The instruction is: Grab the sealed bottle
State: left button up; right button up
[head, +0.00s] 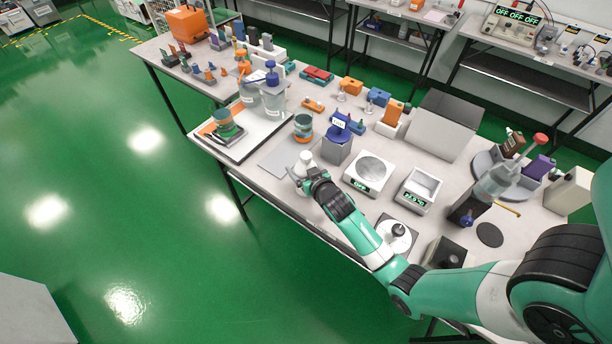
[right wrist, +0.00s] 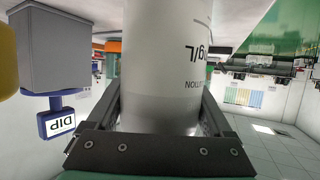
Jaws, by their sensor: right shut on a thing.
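The white bottle (head: 305,159) is at the front edge of the bench in the head view, beside a grey mat. In the right wrist view the bottle (right wrist: 163,62) fills the middle, with dark print on its side, partly cut off by the frame. My right gripper (head: 298,173) is shut on the bottle, one finger on each side of it. I cannot tell whether the bottle's base touches the bench. My left gripper is not in view.
A blue tester (head: 339,128) on a grey block stands just behind the bottle. A teal and orange cup (head: 303,127) is close by. A round-plate scale (head: 369,173) is to the right. The grey mat (head: 284,158) left of the bottle is mostly bare.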

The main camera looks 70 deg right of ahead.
jog(key=c, duration=0.5)
grip_shut()
jog(key=shift+r+p, duration=0.3)
jog(key=shift+r, duration=0.2)
notch_tip(320, 180, up, 3)
jog(key=shift+f+p, duration=0.2)
jog(key=shift+p, duration=0.6)
jog(key=s+r+p, duration=0.1)
jog(key=r, duration=0.1)
jog(key=s+a+r+p, duration=0.1)
jog(key=s+r, duration=0.1)
jog(key=s+a+r+p, duration=0.1)
jog(key=r+p, duration=0.1)
jog(key=shift+s+r, duration=0.15)
jog(key=shift+s, duration=0.15)
jog(key=s+a+r+p, duration=0.2)
jog(key=s+a+r, duration=0.1)
jog(key=s, duration=0.5)
jog(key=shift+s+a, duration=0.2)
